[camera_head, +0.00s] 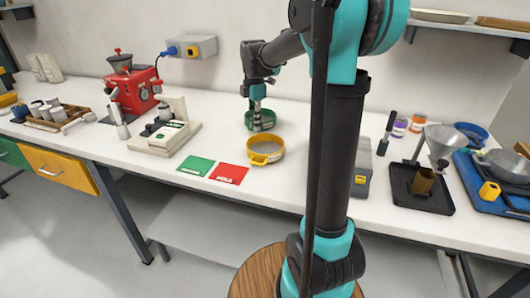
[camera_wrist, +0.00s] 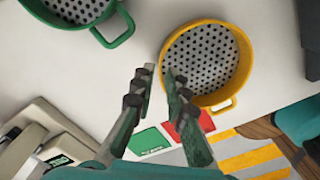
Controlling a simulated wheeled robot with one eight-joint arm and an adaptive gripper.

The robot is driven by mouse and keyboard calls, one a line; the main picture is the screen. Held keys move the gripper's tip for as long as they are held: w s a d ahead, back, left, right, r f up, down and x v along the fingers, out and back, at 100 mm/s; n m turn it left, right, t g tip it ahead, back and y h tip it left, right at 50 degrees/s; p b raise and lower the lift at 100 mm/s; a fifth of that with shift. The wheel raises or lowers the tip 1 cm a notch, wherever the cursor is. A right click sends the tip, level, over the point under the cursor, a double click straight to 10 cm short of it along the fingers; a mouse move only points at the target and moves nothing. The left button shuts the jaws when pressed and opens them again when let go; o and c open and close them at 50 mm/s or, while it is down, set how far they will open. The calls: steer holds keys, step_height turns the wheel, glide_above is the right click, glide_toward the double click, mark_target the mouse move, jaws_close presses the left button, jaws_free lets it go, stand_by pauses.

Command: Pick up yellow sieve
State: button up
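The yellow sieve (camera_head: 278,156) is a round yellow ring with a perforated dark-dotted mesh and a loop handle. It stands on the white bench behind the red card, and it also shows at the upper right in the wrist view (camera_wrist: 249,60). My gripper (camera_head: 257,100) is above the bench, over or close to the green sieve (camera_head: 270,123) in the head view. In the wrist view my gripper (camera_wrist: 162,72) has its fingers apart with nothing between them, just left of the yellow sieve's rim. I cannot tell its exact height.
A green card (camera_head: 196,165) and a red card (camera_head: 228,174) lie in front of the sieves. A scale (camera_head: 165,138) stands to the left, with a red machine (camera_head: 135,90) farther left. A grey box (camera_head: 362,165) stands right of the yellow sieve, partly hidden by my arm.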

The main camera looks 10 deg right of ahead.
mark_target(256, 136)
steer(key=shift+s+d+f, duration=0.1)
steer(key=shift+f, duration=2.8)
steer(key=shift+c, duration=0.2)
jaws_close()
